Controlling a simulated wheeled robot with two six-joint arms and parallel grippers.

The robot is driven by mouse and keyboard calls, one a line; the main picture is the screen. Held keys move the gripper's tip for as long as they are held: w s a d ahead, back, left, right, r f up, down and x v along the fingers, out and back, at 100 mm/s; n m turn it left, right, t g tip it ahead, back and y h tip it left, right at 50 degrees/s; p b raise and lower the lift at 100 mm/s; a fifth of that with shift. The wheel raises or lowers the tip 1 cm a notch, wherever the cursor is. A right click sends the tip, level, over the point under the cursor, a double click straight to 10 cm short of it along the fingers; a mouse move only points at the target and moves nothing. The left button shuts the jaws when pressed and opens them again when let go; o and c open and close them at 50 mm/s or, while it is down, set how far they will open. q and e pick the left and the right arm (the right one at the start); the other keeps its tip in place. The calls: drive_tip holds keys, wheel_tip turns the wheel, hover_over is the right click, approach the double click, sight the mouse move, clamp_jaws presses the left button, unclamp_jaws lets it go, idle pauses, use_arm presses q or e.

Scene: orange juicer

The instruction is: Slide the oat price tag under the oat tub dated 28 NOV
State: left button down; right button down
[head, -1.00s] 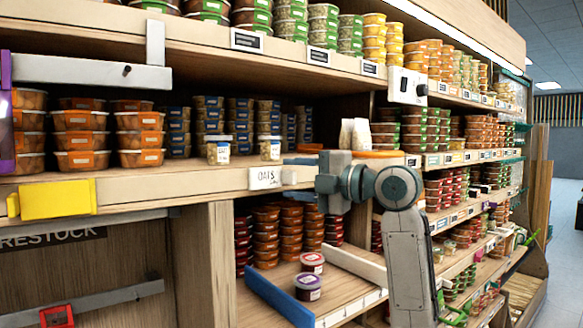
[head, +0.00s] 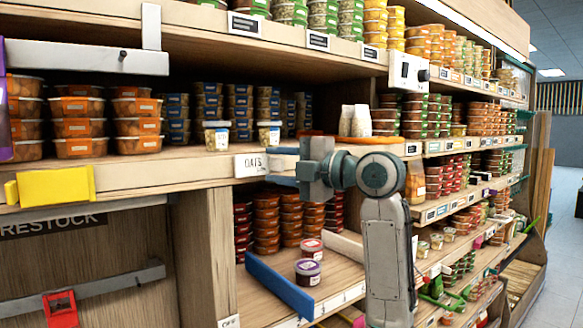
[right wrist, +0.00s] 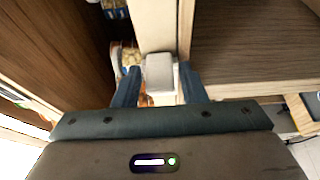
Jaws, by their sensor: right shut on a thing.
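The white oat price tag (head: 251,165), marked OATS, sits on the front edge of the middle shelf, with a pale block at its right end. Two small white-lidded oat tubs stand above on the shelf: the left tub (head: 217,136) and the right tub (head: 269,134). The tag is below and between them. I cannot read their dates. My right gripper (head: 284,166) is at the tag's right end. In the right wrist view its fingers (right wrist: 160,84) are on either side of the pale block (right wrist: 160,72), shut on it. My left gripper is not in view.
A yellow holder (head: 55,186) is on the same shelf edge at the far left. Orange-lidded tubs (head: 81,129) stack behind it. Below, a blue divider (head: 279,287) and two loose tubs (head: 308,270) are on the lower shelf. The shelf edge between yellow holder and tag looks clear.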

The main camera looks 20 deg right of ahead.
drive_tip(key=a, duration=0.2)
drive_tip(key=s+a, duration=0.1)
drive_tip(key=a, duration=0.1)
drive_tip(key=shift+s+b, duration=0.2)
drive_tip(key=shift+b, duration=0.1)
drive_tip(key=shift+d, duration=0.15)
drive_tip(key=c, duration=1.2)
unclamp_jaws()
drive_tip(key=shift+o, duration=0.2)
drive_tip(key=b, duration=0.5)
approach(249, 166)
drive_tip(key=v, duration=0.4)
